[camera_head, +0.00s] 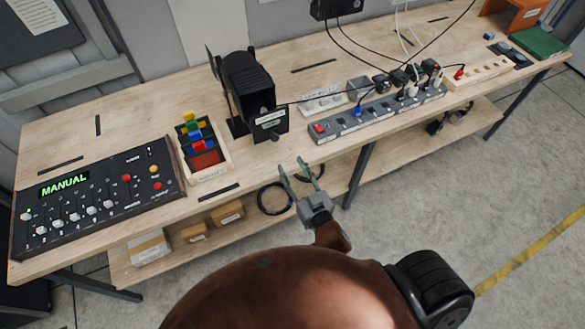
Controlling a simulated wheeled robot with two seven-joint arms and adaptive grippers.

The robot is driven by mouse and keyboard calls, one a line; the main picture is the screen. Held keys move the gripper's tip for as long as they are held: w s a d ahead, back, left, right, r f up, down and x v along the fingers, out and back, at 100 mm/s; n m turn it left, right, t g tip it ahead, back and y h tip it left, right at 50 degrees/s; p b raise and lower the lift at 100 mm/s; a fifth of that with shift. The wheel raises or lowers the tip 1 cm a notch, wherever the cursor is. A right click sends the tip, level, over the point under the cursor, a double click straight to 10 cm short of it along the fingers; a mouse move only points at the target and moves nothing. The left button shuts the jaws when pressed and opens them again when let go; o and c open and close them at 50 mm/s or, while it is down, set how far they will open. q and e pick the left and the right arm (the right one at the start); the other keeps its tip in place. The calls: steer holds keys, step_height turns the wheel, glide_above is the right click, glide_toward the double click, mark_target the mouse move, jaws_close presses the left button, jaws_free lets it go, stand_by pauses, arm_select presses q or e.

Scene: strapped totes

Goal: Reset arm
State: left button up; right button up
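My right gripper (299,170) is in front of the workbench's front edge, near the middle of the view. Its two grey-green fingers are spread apart, with nothing seen between them. My brown arm link fills the bottom of the view and hides part of the floor. My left gripper is not in view. A black control panel (95,200) lies on the bench at the left. Its green display reads MANUAL, and it has several sliders and red and yellow buttons.
The wooden workbench (130,120) holds a box of coloured blocks (204,160), a black device (250,95) and a grey power strip (375,115) with plugs and cables. Cardboard boxes (228,213) and coiled cable (274,198) are on the lower shelf. Floor at the right is clear.

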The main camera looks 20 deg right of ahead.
stand_by(0.3)
step_height(320, 180, down, 23)
steer(key=a+n+g+y, duration=0.1)
steer(key=a+g, duration=0.1)
steer(key=g, duration=0.2)
steer(key=s+d+f+n+g, duration=0.15)
steer(key=s+f, duration=0.25)
steer(key=f, duration=0.7)
steer(key=s+d+f+m+g, duration=0.1)
steer(key=s+f+g, duration=0.25)
steer(key=f, duration=0.75)
steer(key=s+d+f+g, duration=0.2)
steer(key=s+d+f, duration=0.1)
steer(key=s+f, duration=0.5)
steer(key=s+d+f+g+b, duration=0.1)
steer(key=s+d+f+g, duration=0.2)
steer(key=s+f, duration=0.6)
steer(key=s+d+f+g+h, duration=0.1)
steer(key=s+d+f+g, duration=0.2)
steer(key=s+f, duration=0.6)
steer(key=s+d, duration=0.2)
steer(key=s, duration=0.7)
steer(key=shift+d, duration=0.1)
steer(key=shift+c, duration=0.2)
